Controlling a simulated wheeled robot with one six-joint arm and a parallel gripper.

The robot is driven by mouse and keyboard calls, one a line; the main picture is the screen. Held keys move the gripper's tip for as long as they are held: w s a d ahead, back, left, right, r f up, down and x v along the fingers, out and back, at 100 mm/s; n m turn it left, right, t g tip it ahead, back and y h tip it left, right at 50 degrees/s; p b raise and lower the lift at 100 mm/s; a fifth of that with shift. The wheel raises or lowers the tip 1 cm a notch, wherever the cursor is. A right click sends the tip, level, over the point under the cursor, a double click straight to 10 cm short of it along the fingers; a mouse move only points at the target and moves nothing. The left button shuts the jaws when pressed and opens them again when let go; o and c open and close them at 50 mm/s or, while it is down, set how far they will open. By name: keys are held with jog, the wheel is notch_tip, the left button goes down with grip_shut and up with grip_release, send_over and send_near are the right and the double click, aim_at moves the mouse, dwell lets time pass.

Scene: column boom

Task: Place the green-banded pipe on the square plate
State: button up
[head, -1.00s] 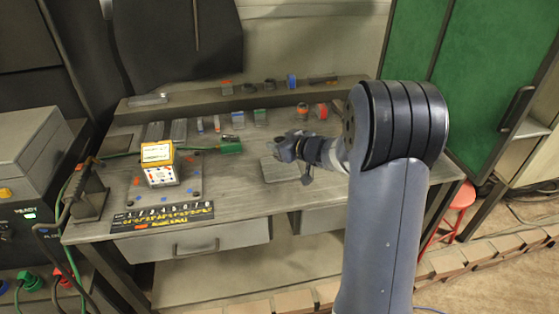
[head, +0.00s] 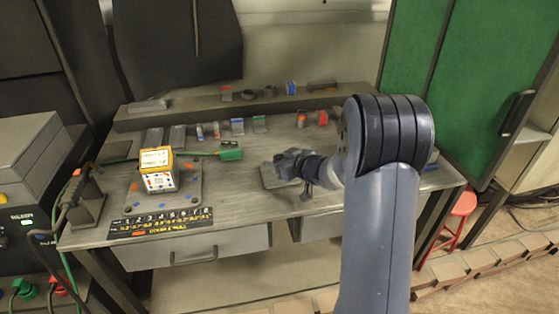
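My gripper (head: 283,164) is over the flat grey square plate (head: 268,181) in the middle of the workbench, low above it or touching it; I cannot tell which. The gripper and wrist cover much of the plate. The fingers are small and dark, so I cannot tell whether they are open or shut, or whether they hold anything. A small grey piece with a green band (head: 260,123) stands in the row behind; it may be the green-banded pipe, but it is too small to be sure.
A white-and-orange box (head: 157,167) sits on a dotted board (head: 190,195) at left, behind a numbered strip (head: 160,222). A green block (head: 230,150) with a cable lies left of my gripper. Blue-banded (head: 237,126) and red (head: 322,118) pieces stand at the back.

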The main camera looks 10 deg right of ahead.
jog(key=shift+r, duration=0.1)
jog(key=shift+r, duration=0.15)
jog(key=p+v, duration=0.1)
jog(key=v, duration=1.1)
